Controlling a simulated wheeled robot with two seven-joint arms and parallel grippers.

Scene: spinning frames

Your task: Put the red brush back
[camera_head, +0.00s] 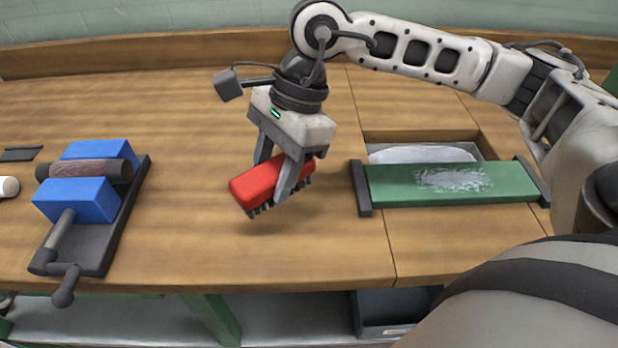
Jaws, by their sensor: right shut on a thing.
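The red brush (258,188) has a red block top and dark bristles on its underside. My right gripper (281,188) is shut on it, with one finger across its near side and the other mostly behind it. The brush is held a little above the wooden table, bristles down, with a faint shadow beneath it. It lies slightly slanted, its right end farther back. My left gripper is not in view.
On the left stands a blue device (75,200) with a roller and a crank. On the right, a green board (400,188) with whitish fluff spans dark end bars, before a recessed tray (490,150) holding white material. The table (180,230) between them is clear.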

